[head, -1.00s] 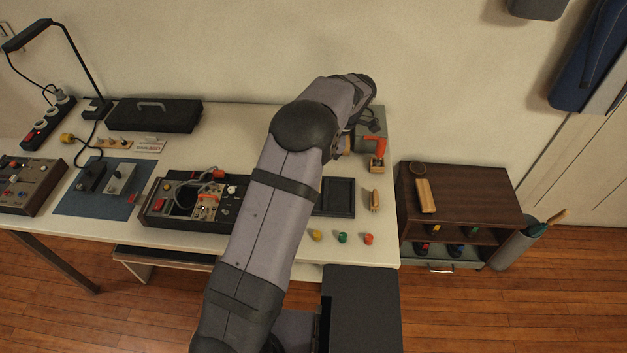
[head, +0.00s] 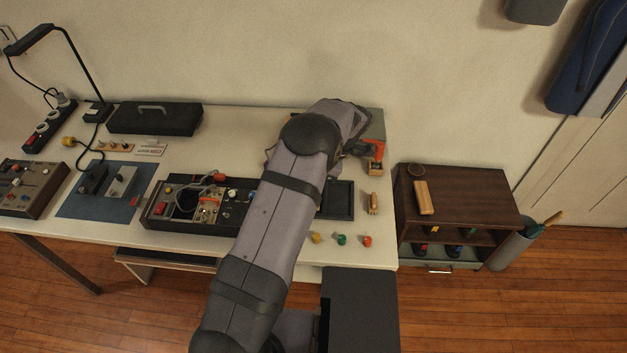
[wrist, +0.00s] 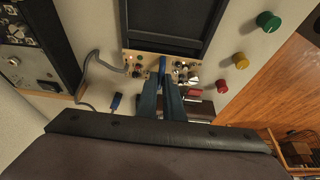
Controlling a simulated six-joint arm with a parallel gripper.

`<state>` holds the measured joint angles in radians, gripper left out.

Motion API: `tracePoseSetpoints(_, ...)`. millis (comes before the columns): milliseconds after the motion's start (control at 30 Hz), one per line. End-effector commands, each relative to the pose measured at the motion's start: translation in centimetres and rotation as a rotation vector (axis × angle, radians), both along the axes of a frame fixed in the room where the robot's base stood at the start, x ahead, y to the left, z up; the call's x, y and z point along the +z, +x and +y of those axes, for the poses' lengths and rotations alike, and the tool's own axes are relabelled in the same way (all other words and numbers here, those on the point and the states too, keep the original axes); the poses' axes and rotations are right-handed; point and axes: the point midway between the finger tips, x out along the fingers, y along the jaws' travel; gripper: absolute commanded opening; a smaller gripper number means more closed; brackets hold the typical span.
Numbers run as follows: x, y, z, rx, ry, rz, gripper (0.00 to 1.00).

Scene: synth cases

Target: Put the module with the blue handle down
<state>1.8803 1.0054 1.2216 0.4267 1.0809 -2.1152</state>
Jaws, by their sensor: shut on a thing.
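The module (wrist: 135,68) is a pale panel with small knobs and plugs, in the middle of the wrist view. Its blue handle (wrist: 162,65) stands up between the fingertips. My gripper (wrist: 164,74) is shut on that handle. The black tray (wrist: 190,44) lies just beyond the module in the wrist view; I cannot tell whether the module touches it or hangs above the table. In the head view my arm hides the gripper and the module, and the tray (head: 341,209) shows to the right of the arm.
A console (head: 168,219) with a grey cable stands left of my arm. Yellow (head: 316,238), green (head: 341,240) and red (head: 367,241) knobs sit along the front edge. An orange-handled tool (head: 377,149) is at the back right. A blue-ended plug (wrist: 116,101) lies near the gripper.

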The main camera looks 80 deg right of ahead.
Motion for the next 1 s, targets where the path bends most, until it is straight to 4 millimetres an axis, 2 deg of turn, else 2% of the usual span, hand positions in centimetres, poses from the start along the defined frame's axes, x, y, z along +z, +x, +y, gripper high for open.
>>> tracePoseSetpoints(200, -0.4, 0.0, 0.0, 0.0, -0.001, 0.0, 0.0)
tracePoseSetpoints(300, -0.3, 0.0, 0.0, 0.0, 0.0, 0.0, 0.26)
tracePoseSetpoints(767, 0.3, -0.1, 0.0, 0.0, -0.001, 0.001, 0.26)
tracePoseSetpoints(1000, 3.0, -1.4, -0.2, -0.001, -0.006, 0.003, 0.26)
